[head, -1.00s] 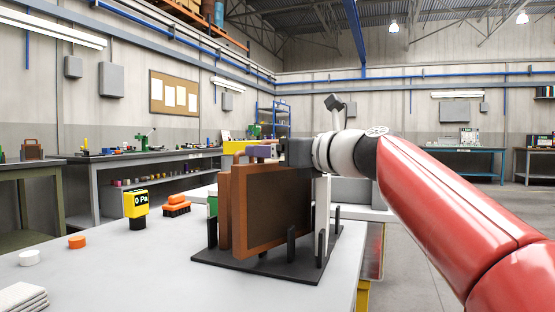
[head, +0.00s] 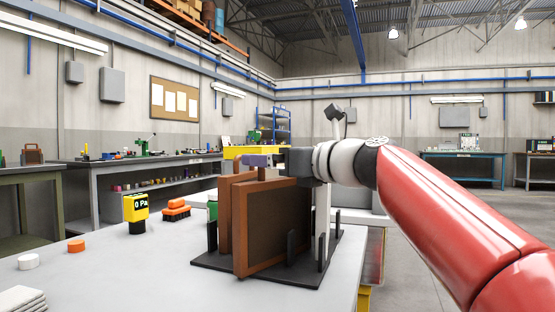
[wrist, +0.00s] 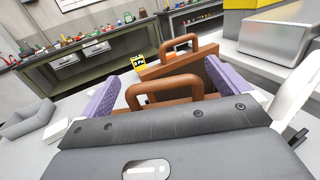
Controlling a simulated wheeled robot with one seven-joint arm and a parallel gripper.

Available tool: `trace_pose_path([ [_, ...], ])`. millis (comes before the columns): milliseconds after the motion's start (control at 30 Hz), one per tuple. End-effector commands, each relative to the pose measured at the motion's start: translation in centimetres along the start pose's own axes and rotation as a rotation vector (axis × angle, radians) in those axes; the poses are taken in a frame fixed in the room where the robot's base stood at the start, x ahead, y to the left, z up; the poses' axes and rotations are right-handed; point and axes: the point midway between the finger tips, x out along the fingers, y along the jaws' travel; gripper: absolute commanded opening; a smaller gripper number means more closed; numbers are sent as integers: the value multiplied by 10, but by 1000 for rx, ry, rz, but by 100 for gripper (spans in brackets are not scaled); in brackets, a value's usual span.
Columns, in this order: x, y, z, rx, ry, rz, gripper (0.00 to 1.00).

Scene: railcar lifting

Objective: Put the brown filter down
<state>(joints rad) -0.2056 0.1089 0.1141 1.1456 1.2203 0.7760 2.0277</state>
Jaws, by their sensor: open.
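A brown filter (head: 273,228), a dark panel in a brown frame, stands upright at the near side of the black rack (head: 215,262). Its lower left corner reaches the rack's near edge; I cannot tell what its bottom rests on. My gripper (head: 258,161) is at its top. In the wrist view the near brown handle (wrist: 163,84) lies between the open purple jaws (wrist: 160,70), with gaps on both sides. A second brown filter (head: 225,215) stands just behind it; its handle (wrist: 180,45) shows beyond the near one.
The rack stands on a grey table (head: 120,275). A yellow gauge (head: 135,207) and an orange item (head: 175,209) stand left of it. An orange cap (head: 76,246), a white cap (head: 28,261) and white cloths (head: 20,299) lie further left. The table's front middle is clear.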

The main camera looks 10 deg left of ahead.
Motion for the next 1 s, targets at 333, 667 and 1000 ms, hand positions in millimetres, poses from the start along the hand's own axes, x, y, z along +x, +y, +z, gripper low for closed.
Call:
trace_pose_path([
  [333,-26,-1,12,-2,-1,-5,100],
  [667,-96,0,12,-1,-1,-3,100],
  [1000,-120,0,12,1,0,0,100],
])
